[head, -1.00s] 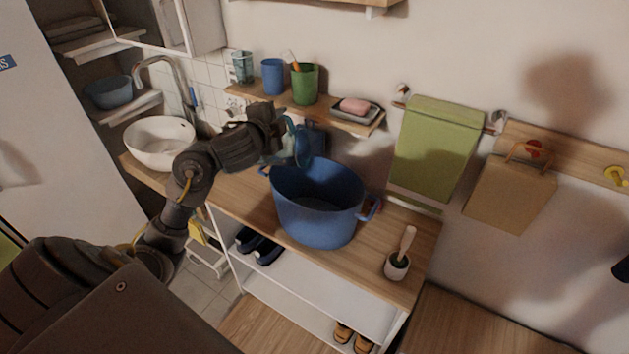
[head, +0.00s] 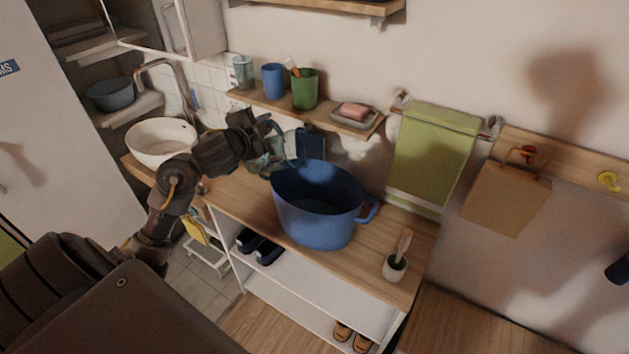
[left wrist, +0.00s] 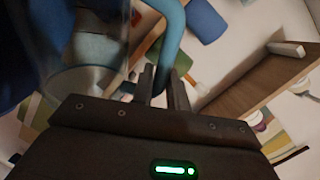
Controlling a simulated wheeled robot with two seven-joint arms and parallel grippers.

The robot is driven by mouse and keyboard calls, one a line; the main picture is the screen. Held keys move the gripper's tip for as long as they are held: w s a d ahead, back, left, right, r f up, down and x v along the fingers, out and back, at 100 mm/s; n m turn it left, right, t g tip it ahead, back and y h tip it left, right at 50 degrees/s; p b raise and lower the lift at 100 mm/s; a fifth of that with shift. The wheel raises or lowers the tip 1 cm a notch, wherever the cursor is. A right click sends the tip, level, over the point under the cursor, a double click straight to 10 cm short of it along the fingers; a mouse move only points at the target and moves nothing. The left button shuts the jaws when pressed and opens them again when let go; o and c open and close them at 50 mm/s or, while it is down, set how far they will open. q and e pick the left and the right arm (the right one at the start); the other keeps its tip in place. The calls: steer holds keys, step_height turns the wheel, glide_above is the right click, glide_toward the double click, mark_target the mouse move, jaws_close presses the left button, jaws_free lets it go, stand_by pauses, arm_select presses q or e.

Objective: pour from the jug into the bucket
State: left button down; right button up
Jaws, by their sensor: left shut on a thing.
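The blue bucket (head: 318,212) stands upright on the wooden counter, its open top facing up. My left gripper (head: 272,137) is shut on the blue handle of the clear jug (head: 290,150), above the bucket's back left rim. In the left wrist view the jug's clear body (left wrist: 95,50) fills the upper left, and its blue handle (left wrist: 170,42) passes between the fingers (left wrist: 160,85). The jug looks tilted, but the arm partly hides it. I cannot tell whether anything flows from it. My right gripper is not in view.
A wall shelf (head: 240,98) with cups and a soap dish (head: 354,116) is close behind the jug. A white basin (head: 160,142) is at the left. A brush in a holder (head: 396,262) stands right of the bucket. A green towel (head: 433,155) hangs behind.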

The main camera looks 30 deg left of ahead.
arm_select(q)
steer(key=a+r+n+p, duration=0.1)
steer(key=p, duration=0.1)
steer(key=s+a+r+n+p, duration=0.1)
steer(key=a+n+p, duration=0.1)
steer(key=p, duration=0.1)
steer(key=a+n+t+h+p, duration=0.1)
steer(key=p, duration=0.2)
steer(key=shift+s+a+r+n, duration=0.15)
steer(key=shift+a+r+n, duration=0.15)
steer(key=shift+a+r, duration=0.1)
steer(key=s+a+f+n+t, duration=0.1)
steer(key=s+a+f+n, duration=0.1)
steer(key=a+f+n, duration=0.4)
steer(key=shift+a+f+n+p, duration=0.25)
steer(key=shift+a+n+p, duration=0.15)
steer(key=shift+a, duration=0.3)
